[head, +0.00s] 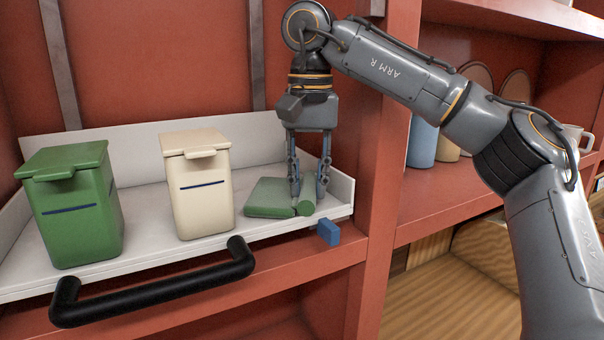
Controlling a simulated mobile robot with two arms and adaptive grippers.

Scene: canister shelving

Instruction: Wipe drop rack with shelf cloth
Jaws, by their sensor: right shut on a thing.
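The drop rack (150,255) is a white tray with a raised back wall and a black handle, set in a red shelf. The shelf cloth (270,197) is a green folded cloth lying at the right end of the tray. My right gripper (307,200) points straight down at the cloth's right part and is shut on it. The fingers hide part of the cloth, and a rolled edge shows between them. My left gripper is not in view.
A green lidded canister (75,210) and a cream lidded canister (200,190) stand on the tray to the left of the cloth. A black handle (160,290) juts out in front. A blue block (328,232) sits at the tray's front right corner. A red upright (385,170) stands close right.

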